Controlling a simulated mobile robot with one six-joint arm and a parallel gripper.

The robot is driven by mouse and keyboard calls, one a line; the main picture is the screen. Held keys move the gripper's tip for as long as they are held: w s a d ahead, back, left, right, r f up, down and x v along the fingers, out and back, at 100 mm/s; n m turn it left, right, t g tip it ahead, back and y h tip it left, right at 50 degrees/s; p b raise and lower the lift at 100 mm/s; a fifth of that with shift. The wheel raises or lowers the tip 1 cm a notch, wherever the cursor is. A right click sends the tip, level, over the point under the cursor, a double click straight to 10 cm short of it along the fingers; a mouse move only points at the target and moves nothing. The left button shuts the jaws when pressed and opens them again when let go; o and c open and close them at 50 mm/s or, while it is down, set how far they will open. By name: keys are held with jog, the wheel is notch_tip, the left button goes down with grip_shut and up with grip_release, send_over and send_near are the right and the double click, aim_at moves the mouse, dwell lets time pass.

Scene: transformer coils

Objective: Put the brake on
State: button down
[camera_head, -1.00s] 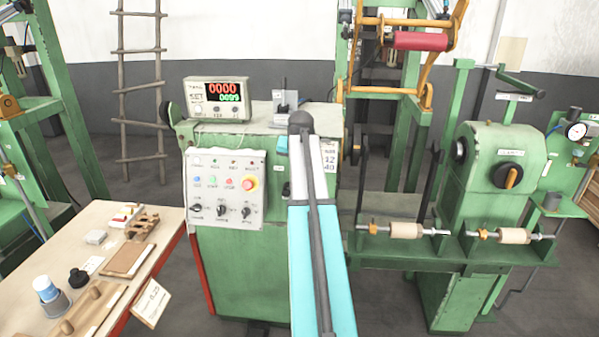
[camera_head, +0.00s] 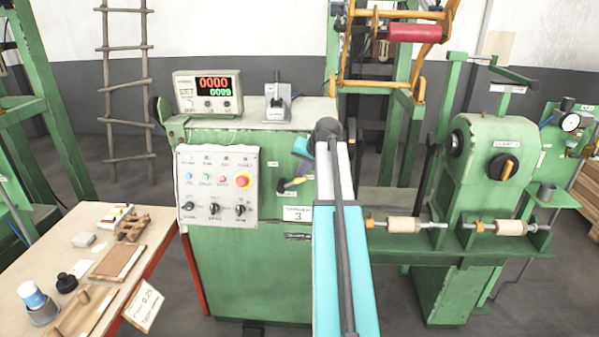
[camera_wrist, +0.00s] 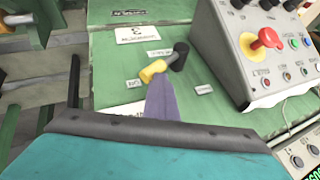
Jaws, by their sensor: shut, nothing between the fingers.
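A small lever with a yellow grip and black hub (camera_head: 285,186) sits on the green front of the winding machine, right of the control box. It also shows in the wrist view (camera_wrist: 153,71), where it lies slantwise among small labels too blurred to read. My gripper (camera_head: 302,150) is shut and empty, in front of the panel just above the lever. In the wrist view its purple-grey fingers (camera_wrist: 170,98) point at the lever, with the tip close to the yellow grip; I cannot tell whether they touch.
The control box (camera_head: 217,185) with a red knob stands close left of the lever. A counter display (camera_head: 208,93) sits on top of the machine. A wooden table (camera_head: 85,235) with small parts is at left. A green machine with spools (camera_head: 495,180) stands at right.

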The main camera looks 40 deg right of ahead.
jog(key=shift+s+f, duration=0.35)
jog(key=shift+f, duration=0.2)
jog(key=shift+s+r, duration=0.1)
jog(key=d+p+v, duration=0.1)
jog(key=p+v, duration=0.4)
jog(key=v, duration=0.5)
jog(key=shift+s+d, duration=0.2)
jog(key=shift+s, duration=0.05)
jog(key=shift+a, duration=0.1)
